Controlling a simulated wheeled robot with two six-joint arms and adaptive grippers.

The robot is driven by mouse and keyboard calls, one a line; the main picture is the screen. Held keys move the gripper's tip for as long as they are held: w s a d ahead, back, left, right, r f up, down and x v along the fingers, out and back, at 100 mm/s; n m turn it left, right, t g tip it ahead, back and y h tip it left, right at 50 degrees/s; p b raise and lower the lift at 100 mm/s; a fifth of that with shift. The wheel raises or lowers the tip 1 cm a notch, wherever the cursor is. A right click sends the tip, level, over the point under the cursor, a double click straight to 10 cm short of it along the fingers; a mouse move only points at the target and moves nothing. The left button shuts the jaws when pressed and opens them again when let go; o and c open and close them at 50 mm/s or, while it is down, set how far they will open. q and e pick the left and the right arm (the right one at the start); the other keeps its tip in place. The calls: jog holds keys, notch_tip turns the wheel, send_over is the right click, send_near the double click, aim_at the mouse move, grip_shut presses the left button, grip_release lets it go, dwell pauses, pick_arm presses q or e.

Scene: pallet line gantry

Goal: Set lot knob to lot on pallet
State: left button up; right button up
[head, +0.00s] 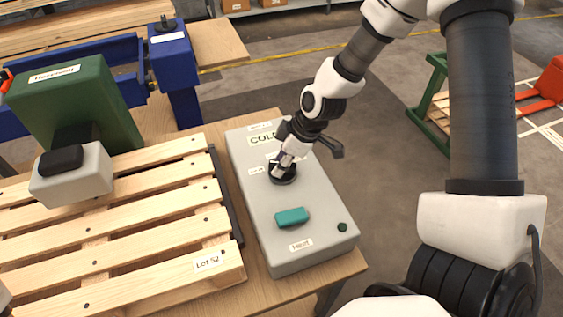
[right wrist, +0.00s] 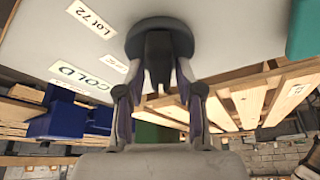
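The lot knob (head: 283,178) is a dark round dial on the grey control box (head: 262,215). My right gripper (head: 285,164) comes down on it from above. In the right wrist view the two fingers (right wrist: 160,82) close on both sides of the raised bar of the knob (right wrist: 158,28). A label "Lot 72" (right wrist: 92,18) and a "COLD" label (right wrist: 80,76) lie near the knob. The wooden pallet (head: 112,235) bears a label "Lot 52" (head: 208,263). My left gripper is not in view.
On the box, a teal switch (head: 291,217), a small green button (head: 342,227) and a "Next" label (head: 300,245) lie nearer than the knob. A green machine (head: 80,105) with a grey head (head: 70,185) stands over the pallet's left. Blue framing (head: 175,65) is behind.

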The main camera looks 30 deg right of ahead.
grip_shut()
jog(key=shift+r+m+p, duration=0.2)
jog(key=shift+m+p, duration=0.3)
jog(key=shift+p, duration=0.45)
jog(key=m+h+p, duration=0.1)
jog(key=m+p, duration=0.1)
jog(key=p, duration=0.1)
jog(key=shift+s+r+t, duration=0.1)
jog(key=shift+t, duration=0.2)
jog(key=m, duration=0.1)
jog(key=m+h+p, duration=0.1)
jog(key=shift+f+m, duration=0.25)
jog(key=shift+m, duration=0.15)
jog(key=m+h+p, duration=0.1)
jog(key=m+h, duration=0.1)
jog(key=m, duration=0.4)
jog(key=shift+d, duration=0.1)
